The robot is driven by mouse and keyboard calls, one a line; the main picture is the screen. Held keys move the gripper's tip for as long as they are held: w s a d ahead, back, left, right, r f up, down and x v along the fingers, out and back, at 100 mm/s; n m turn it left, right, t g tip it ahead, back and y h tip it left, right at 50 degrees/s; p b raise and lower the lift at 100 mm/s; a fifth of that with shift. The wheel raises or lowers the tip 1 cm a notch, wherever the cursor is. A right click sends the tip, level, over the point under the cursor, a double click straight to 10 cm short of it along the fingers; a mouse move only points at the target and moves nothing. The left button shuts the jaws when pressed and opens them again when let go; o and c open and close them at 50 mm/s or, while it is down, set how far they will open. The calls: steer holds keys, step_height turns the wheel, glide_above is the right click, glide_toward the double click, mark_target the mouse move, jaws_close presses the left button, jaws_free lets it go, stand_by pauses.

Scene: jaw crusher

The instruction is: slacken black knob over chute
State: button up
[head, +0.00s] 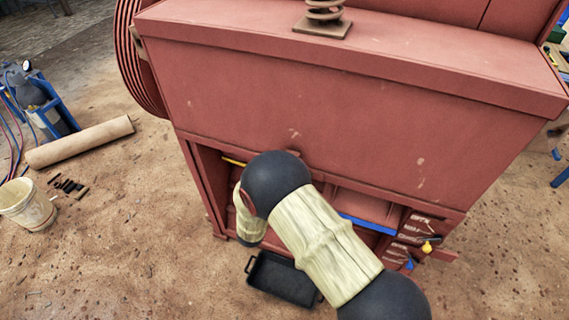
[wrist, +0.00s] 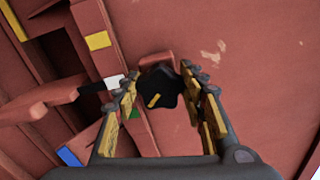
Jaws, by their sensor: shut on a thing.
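The black knob (wrist: 165,99) shows in the wrist view, a dark lobed shape with a yellow mark, at the red face of the crusher. My gripper (wrist: 159,82) has a yellow-padded finger on either side of the knob and is shut on it. In the head view, my arm hides the knob and my gripper. The red crusher (head: 330,90) fills the middle of the head view. A reddish sloped plate (head: 365,204), perhaps the chute, shows in its lower opening beside my arm.
A black tray (head: 283,279) lies on the ground below the opening. A blue strip (head: 369,224) and a yellow-tipped part (head: 427,247) are at the right of the opening. At left are a tan roll (head: 80,142), a white bucket (head: 27,204) and a blue gas-bottle cart (head: 48,105).

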steer(key=shift+n+p, duration=0.65)
steer(key=shift+n, duration=0.45)
steer(key=shift+f, duration=0.1)
steer(key=o, duration=1.2)
steer(key=shift+c, duration=0.2)
steer(key=shift+s+a, duration=0.1)
steer(key=v, duration=1.1)
steer(key=shift+s, duration=0.35)
steer(key=shift+a, duration=0.15)
